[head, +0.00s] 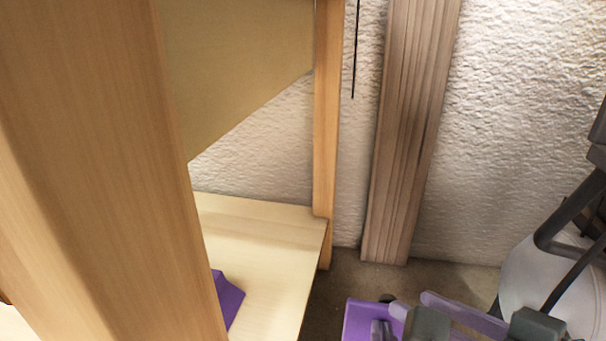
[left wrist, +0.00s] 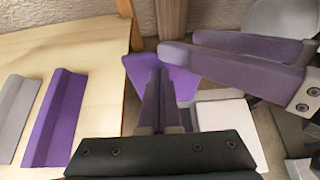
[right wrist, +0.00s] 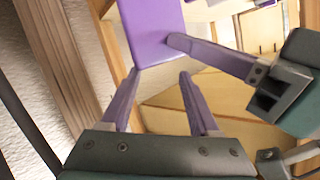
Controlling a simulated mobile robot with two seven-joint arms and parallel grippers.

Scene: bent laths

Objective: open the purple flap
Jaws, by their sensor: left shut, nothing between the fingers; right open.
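A flat purple panel (head: 360,318), apparently the flap, shows at the bottom of the head view, beyond the wooden top's edge. In the left wrist view the purple panel (left wrist: 184,80) lies behind my left gripper (left wrist: 158,72), whose fingers are shut and empty. In the right wrist view the left fingertips overlap the right edge of the purple panel (right wrist: 152,28); contact is unclear. My right gripper (right wrist: 160,73) is open, and the panel's near end appears between or just beyond its fingertips. A separate bent purple lath (left wrist: 58,115) lies on the wooden top. The panel's hinge is not visible.
A grey lath (left wrist: 14,105) lies beside the purple lath on the pale wooden top (head: 268,235). A thick wooden post (head: 95,150) blocks the left of the head view. Wooden boards (head: 408,130) lean against the rough wall. Floor shows between them.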

